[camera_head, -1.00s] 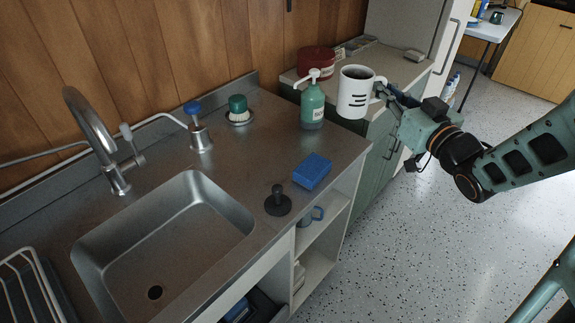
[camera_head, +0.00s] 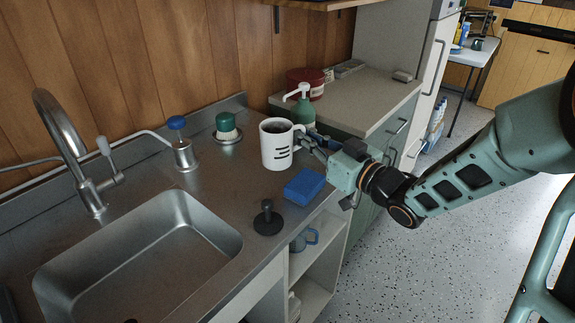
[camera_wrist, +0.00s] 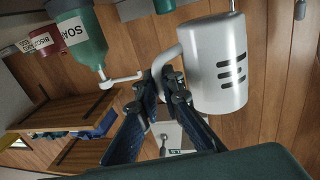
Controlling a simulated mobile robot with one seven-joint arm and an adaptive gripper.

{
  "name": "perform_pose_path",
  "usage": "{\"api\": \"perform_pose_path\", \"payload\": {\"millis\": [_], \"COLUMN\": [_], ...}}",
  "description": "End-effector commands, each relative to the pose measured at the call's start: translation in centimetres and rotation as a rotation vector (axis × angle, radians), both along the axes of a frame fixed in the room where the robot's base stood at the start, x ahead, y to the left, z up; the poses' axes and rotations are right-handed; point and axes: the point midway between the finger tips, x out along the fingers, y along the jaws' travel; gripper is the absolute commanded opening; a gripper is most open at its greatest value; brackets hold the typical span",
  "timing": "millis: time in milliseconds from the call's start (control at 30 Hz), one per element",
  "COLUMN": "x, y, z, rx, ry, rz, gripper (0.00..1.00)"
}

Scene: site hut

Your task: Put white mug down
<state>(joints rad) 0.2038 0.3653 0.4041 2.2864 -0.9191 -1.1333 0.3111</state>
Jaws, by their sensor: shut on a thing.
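My gripper (camera_head: 314,143) is shut on the mug's handle from the right. In the wrist view the mug (camera_wrist: 218,65) is to the right, and my gripper's fingers (camera_wrist: 165,82) close on its handle.
The blue sponge (camera_head: 304,185) and a black plunger-shaped object (camera_head: 267,218) stand near the counter's front edge. A brush with a green top (camera_head: 227,127) and a blue-topped dispenser (camera_head: 181,145) stand at the back. The sink (camera_head: 150,250) is at left.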

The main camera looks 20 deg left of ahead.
Motion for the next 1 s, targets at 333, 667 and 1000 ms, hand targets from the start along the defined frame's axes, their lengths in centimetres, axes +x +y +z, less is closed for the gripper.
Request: {"api": "perform_pose_path", "payload": {"millis": [333, 667, 1000], "x": [0.4, 0.5, 0.5], "y": [3.1, 3.9, 3.9], "z": [-4.0, -7.7, -8.1], "rx": [0.001, 0.000, 0.000], "ry": [0.002, 0.006, 0.000], "rz": [-0.003, -0.003, -0.003], "gripper": [0.00, 0.00, 0.00]}}
